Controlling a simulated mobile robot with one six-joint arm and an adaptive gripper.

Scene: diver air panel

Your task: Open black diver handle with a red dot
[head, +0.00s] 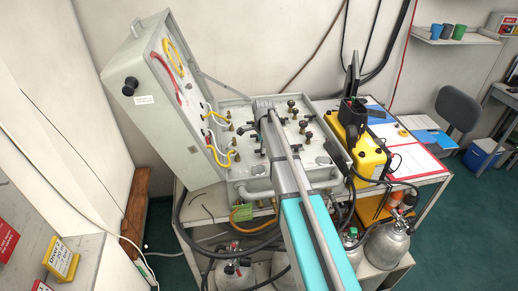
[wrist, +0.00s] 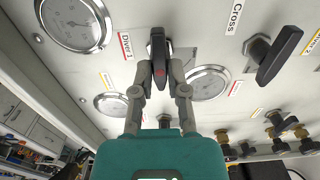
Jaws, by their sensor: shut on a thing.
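The black diver handle (wrist: 158,48) stands on the panel in the wrist view, right of the "Diver 1" label (wrist: 126,45). A small red mark shows on its lower part. My gripper (wrist: 160,70) is shut on this handle, one finger on each side. The handle points roughly up and down in the picture. In the head view my gripper (head: 263,105) reaches onto the light grey panel (head: 236,106) in the open case, and my arm hides the held handle.
A second black handle (wrist: 279,55) sits at the right, near the "Cross" label (wrist: 234,16). Round gauges (wrist: 75,22) flank the held handle. The raised case lid (head: 165,100) stands left of the panel. A yellow box (head: 365,155) stands right of the case.

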